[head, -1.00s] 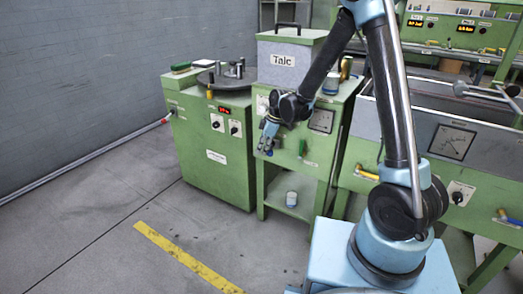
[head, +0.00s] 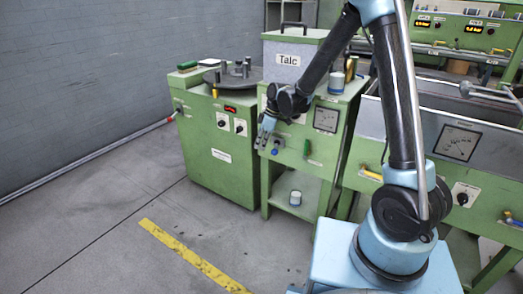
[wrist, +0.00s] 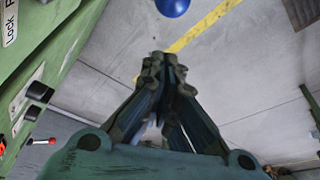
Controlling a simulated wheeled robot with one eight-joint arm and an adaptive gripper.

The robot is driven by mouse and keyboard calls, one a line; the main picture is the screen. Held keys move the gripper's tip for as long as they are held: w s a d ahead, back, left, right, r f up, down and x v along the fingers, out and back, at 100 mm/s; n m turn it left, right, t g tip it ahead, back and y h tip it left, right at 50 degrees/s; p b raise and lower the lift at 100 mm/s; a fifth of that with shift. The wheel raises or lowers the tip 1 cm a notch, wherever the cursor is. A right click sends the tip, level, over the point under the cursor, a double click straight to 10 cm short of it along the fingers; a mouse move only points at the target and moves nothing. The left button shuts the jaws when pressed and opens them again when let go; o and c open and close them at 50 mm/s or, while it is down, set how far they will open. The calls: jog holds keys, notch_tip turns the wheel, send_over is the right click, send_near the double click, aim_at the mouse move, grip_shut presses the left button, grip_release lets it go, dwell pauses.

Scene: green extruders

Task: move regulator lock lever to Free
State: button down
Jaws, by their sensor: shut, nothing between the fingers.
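The lever's blue ball knob (wrist: 172,7) shows at the top edge of the wrist view, just beyond my fingertips and apart from them. In the head view the blue knob (head: 275,152) is low on the front of the green Talc cabinet. A partly cut-off label (wrist: 10,22) in the wrist view reads "Lock F...". The lever's shaft is not clear in either view. My gripper (wrist: 163,62) is shut and empty. In the head view my gripper (head: 262,140) is in front of the cabinet's left edge, left of and slightly above the blue knob.
The cabinet front also has a green handle (head: 307,148) and a dial (head: 326,119). A green machine with two knobs (head: 231,124) stands at the left. Floor in front is open.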

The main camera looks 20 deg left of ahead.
jog(key=v, duration=0.6)
jog(key=shift+r, duration=0.35)
jog(key=shift+w+d, duration=0.1)
jog(key=shift+w, duration=0.1)
jog(key=s+d+r+m+t, duration=0.1)
jog(key=d+r+m, duration=0.2)
jog(key=d, duration=0.6)
jog(key=s+d+r+m+h, duration=0.1)
jog(key=s+d+r+m, duration=0.15)
jog(key=d, duration=0.65)
jog(key=s+d+r+m+t, duration=0.1)
jog(key=d+r+m, duration=0.3)
jog(key=d, duration=0.6)
jog(key=s+d+f+m+h, duration=0.1)
jog(key=s+d+f+m, duration=0.1)
jog(key=s+d, duration=0.3)
jog(key=s+d+f+m, duration=0.2)
jog(key=s+d+m, duration=0.3)
jog(key=s+d, duration=0.1)
jog(key=s+d+f+m+t+h, duration=0.1)
jog(key=s+d+f+m, duration=0.1)
jog(key=s+d+m, duration=0.2)
jog(key=s+d, duration=0.1)
jog(key=d, duration=0.2)
jog(key=shift+s+d+f+h, duration=0.25)
jog(key=shift+d+f+h, duration=0.05)
jog(key=shift+d+f, duration=0.05)
jog(key=shift+w+f, duration=0.2)
jog(key=shift+w, duration=0.25)
